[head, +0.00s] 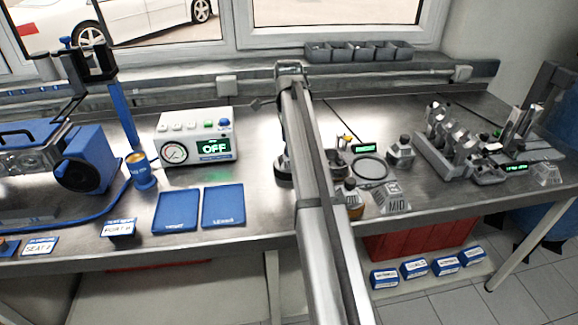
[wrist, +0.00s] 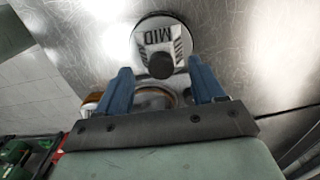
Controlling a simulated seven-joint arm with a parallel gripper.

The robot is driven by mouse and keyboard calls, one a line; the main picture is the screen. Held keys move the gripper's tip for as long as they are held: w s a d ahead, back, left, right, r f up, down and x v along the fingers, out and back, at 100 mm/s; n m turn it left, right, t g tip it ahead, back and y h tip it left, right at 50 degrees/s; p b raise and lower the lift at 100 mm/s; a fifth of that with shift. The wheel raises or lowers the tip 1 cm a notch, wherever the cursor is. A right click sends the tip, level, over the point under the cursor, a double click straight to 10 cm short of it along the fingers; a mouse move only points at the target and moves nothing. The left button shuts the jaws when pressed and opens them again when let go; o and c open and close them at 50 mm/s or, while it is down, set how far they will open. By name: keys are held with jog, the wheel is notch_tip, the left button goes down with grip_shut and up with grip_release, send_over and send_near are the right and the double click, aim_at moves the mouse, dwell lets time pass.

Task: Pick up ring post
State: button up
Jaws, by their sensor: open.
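In the wrist view my gripper (wrist: 159,66) is open, its two blue fingers apart with a gap between them. A round, light-coloured piece marked MID (wrist: 158,36) with a dark round knob (wrist: 160,65) appears in line with that gap; I cannot tell its depth relative to the fingertips. In the head view a silver piece marked MID (head: 397,205) sits on the bench, right of my arm. Beside it is a dark-topped piece with a copper-brown base (head: 353,207). I cannot tell for sure which is the ring post. My arm hides my gripper in the head view.
A dark ring-shaped dish (head: 370,168) and a knobbed weight (head: 400,152) stand close by. A crankshaft (head: 450,142) on its stand is at the right. A gauge box reading OFF (head: 196,136) and blue mats (head: 176,210) are at the left.

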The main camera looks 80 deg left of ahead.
notch_tip(320, 180, down, 3)
jog(key=shift+f, duration=0.2)
grip_shut()
dwell(0.6)
